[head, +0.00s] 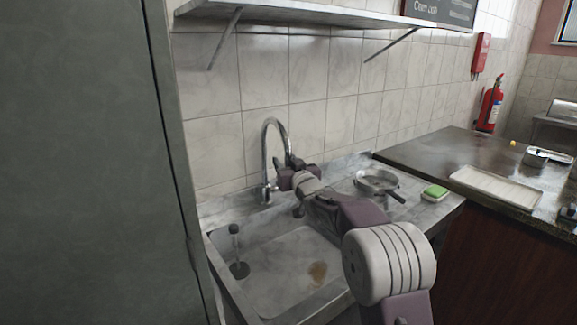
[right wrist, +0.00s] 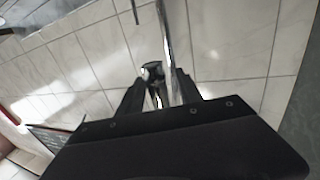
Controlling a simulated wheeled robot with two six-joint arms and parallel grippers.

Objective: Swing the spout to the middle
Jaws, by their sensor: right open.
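The chrome gooseneck spout (head: 268,135) rises from the tap base at the back of the sink (head: 275,262). It arches over to the right, and its outlet end is close to my right gripper (head: 287,168), which partly hides it. In the right wrist view the spout (right wrist: 165,35) runs down to between the two dark fingers of my right gripper (right wrist: 158,92). The jaws are apart, with the spout between or just beyond them; I cannot tell whether they touch it. My left gripper is not in view.
A plug-like black and metal piece (head: 238,262) stands in the sink's left part. A pan (head: 376,181) and a green sponge (head: 436,191) lie on the right drainboard. A shelf (head: 310,14) hangs above, and a tall grey panel (head: 85,170) stands at left.

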